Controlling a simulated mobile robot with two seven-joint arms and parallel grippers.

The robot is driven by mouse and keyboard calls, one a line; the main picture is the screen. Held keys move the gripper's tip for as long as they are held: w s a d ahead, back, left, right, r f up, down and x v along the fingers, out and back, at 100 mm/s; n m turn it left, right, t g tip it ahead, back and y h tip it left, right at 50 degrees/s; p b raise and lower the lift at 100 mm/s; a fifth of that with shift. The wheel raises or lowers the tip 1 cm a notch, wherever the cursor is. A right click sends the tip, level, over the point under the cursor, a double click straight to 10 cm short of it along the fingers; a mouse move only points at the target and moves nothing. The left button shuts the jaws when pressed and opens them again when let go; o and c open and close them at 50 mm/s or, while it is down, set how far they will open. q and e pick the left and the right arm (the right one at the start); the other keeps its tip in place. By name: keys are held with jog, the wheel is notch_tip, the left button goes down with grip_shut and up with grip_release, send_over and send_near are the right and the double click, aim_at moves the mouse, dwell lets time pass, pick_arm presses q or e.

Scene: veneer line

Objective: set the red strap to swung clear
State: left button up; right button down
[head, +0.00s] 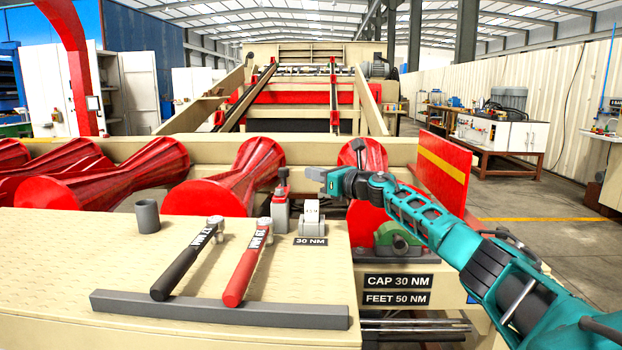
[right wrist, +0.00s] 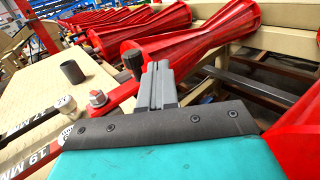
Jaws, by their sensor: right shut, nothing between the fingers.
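I cannot pick out the red strap for certain. A small upright grey post with a red piece on it (head: 282,190) stands at the bench's back edge, and this red piece may be it. My right gripper (head: 314,174) is shut and empty, just right of that post's top and above the 30 NM block. I cannot tell whether it touches the post. In the right wrist view its grey fingers (right wrist: 158,84) are together, with a dark knob (right wrist: 132,58) beyond them. My left gripper is not in view.
A black-handled wrench (head: 187,258) and a red-handled wrench (head: 246,264) lie on the bench, near a grey bar (head: 220,309) and a grey cup (head: 147,216). Red rollers (head: 228,178) lie behind. A green bearing (head: 397,238) sits below my right arm, with a red panel (head: 443,167) beside it.

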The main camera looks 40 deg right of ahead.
jog(key=s+d+b, duration=0.2)
jog(key=s+d, duration=0.4)
jog(key=s, duration=0.2)
dwell(0.4)
